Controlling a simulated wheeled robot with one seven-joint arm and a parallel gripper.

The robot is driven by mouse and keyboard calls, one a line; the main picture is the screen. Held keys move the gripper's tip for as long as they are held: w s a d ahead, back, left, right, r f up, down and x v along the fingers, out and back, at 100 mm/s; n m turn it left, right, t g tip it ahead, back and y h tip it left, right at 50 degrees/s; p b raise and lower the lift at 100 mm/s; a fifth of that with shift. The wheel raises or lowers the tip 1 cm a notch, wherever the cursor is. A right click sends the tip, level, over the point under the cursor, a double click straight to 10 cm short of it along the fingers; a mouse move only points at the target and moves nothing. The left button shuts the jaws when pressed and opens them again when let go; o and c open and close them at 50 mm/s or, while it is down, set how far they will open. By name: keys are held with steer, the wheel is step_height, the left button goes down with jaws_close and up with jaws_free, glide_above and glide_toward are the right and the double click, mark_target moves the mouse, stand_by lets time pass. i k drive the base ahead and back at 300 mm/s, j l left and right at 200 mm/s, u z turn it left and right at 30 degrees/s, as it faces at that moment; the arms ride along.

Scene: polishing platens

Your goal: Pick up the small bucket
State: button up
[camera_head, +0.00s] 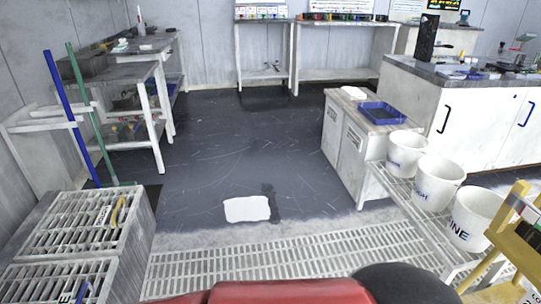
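Three white open buckets stand upright in a row on a low slatted rack (398,186) at the right. The far bucket (404,157) looks smallest in the picture, but it is also farthest away. The middle bucket (436,187) and the near bucket (470,222) carry dark lettering, only partly readable. I cannot tell for sure which one is the small bucket. My gripper is not in view, and nothing is seen touching the buckets.
A cabinet (345,160) with a blue tray (382,113) stands behind the rack. A yellow stool-like object (517,245) is near right. Slatted crates (75,225) and leaning blue (66,105) and green poles (85,100) are left.

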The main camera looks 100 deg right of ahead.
mark_target(437, 179)
steer(key=z, duration=4.7)
steer(key=i, duration=2.1)
